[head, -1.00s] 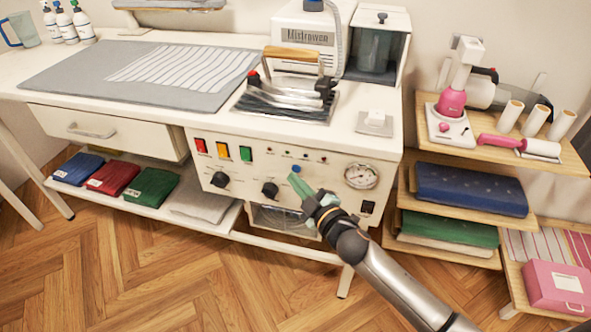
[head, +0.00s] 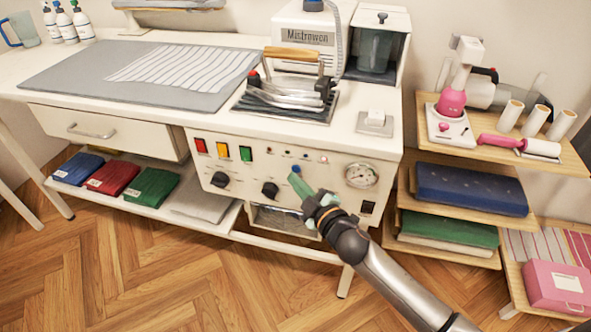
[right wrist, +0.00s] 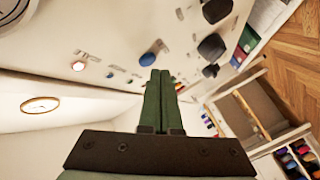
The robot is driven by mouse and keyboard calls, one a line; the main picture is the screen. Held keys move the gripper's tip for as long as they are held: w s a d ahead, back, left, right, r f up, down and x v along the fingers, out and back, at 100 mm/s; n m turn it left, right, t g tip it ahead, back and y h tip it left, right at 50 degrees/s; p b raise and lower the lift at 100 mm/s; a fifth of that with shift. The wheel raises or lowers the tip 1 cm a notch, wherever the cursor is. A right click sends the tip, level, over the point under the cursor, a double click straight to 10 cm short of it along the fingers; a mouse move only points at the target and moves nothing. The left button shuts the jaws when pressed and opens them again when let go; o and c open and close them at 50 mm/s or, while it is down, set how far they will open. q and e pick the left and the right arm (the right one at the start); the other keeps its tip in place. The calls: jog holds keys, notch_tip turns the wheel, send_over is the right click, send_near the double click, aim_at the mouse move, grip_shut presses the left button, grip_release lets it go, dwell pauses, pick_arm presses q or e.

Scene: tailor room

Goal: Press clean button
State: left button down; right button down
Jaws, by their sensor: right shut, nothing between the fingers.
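The white control panel (head: 335,195) on the front of the ironing station carries a blue button (head: 296,169), which also shows in the right wrist view (right wrist: 148,59). I cannot read the labels, so I cannot tell which control is marked clean. My right gripper (head: 295,179) is shut and empty, its green fingers pointing at the panel just below the blue button. In the right wrist view its fingertips (right wrist: 158,73) are right beside the button; I cannot tell if they touch it. My left gripper is not in view.
Red, orange and green switches (head: 223,150) and black knobs (head: 270,190) sit left of my gripper. A round gauge (head: 361,175) is to the right. An iron (head: 290,90) stands above on the table. Wooden shelves (head: 560,152) stand at right. The floor in front is clear.

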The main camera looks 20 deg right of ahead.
jog(key=shift+w+d, duration=0.1)
jog(key=shift+w, duration=0.05)
dwell(0.5)
jog(key=shift+w+d, duration=0.15)
jog(key=shift+w, duration=0.2)
dwell(0.4)
jog(key=shift+s+a, duration=0.25)
jog(key=shift+s, duration=0.25)
jog(key=shift+s, duration=0.1)
jog(key=s+a, duration=0.1)
jog(key=s, duration=0.1)
jog(key=s+a+p, duration=0.1)
jog(key=s+a, duration=0.1)
jog(key=shift+s+a, duration=0.2)
jog(key=shift+s, duration=0.2)
